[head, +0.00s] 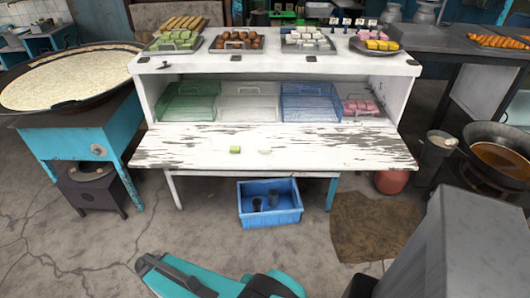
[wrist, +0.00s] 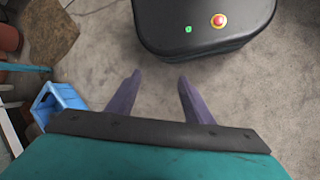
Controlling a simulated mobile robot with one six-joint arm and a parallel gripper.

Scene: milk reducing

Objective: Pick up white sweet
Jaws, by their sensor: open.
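A small white sweet (head: 264,152) lies on the worn white shelf (head: 190,150) of the stall, in the head view. A green sweet (head: 235,149) lies just left of it, apart from it. More white sweets (head: 307,37) sit on a tray on the stall's top. My gripper (wrist: 159,76) is open in the wrist view, its two purple fingers spread with nothing between them. It points down over bare concrete floor, away from the shelf. No sweet shows in the wrist view. Teal parts of my arm show at the bottom of the head view.
Green (head: 188,107), clear (head: 249,107) and blue (head: 311,107) trays stand behind the shelf, with pink sweets (head: 361,107) at right. A blue crate (head: 270,205) is below; it also shows in the wrist view (wrist: 58,102). Large pans flank the stall. The shelf front is mostly clear.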

